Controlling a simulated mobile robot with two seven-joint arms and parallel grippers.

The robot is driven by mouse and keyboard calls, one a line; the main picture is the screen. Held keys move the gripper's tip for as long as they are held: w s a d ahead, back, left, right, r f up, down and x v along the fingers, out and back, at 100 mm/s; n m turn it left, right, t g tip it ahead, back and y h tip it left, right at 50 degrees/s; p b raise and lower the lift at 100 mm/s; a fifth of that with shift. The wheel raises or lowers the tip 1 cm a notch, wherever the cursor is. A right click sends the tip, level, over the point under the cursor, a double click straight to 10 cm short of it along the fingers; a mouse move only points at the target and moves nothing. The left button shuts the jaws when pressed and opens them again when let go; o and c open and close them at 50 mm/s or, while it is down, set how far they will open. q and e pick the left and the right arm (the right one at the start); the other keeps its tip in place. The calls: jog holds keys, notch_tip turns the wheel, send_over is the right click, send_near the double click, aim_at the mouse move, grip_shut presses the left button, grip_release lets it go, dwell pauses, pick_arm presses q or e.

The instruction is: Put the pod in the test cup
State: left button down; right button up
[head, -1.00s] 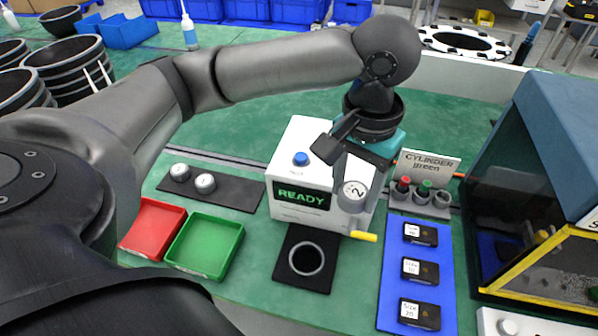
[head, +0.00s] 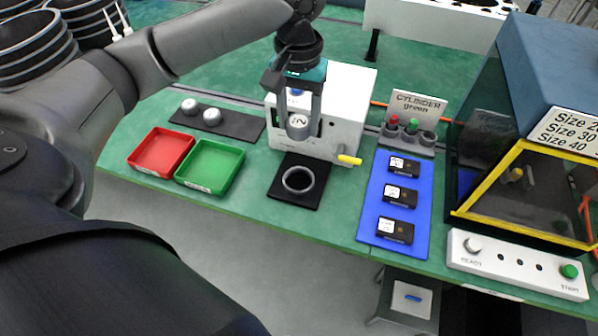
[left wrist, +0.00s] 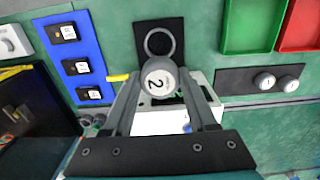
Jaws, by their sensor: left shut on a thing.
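The pod (head: 298,127) is a small grey cylinder with a white marked end. My left gripper (head: 299,118) is shut on it and holds it in front of the white tester box (head: 344,118). The left wrist view shows the pod (left wrist: 158,84) between both fingers, its label reading 2. The test cup (head: 298,180) is a grey ring on a black pad (head: 280,191) before the tester. It looks empty. In the head view the pod appears just above the cup, apart from it; its exact height is unclear. My right gripper is not in view.
A red tray (head: 160,151) and a green tray (head: 209,165) stand left of the cup. Two pods sit on a dark strip (head: 240,124) behind them. A blue mat (head: 378,228) with several black modules lies right. A yellow lever (head: 349,160) sticks out beside the tester.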

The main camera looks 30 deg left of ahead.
pick_arm(q)
notch_tip(320, 180, down, 15)
jog(key=b, duration=0.3)
jog(key=shift+r+b, duration=0.2)
jog(key=shift+b, duration=0.15)
jog(key=shift+f, duration=0.15)
jog(key=shift+s+f, duration=0.1)
jog(key=shift+f, duration=0.2)
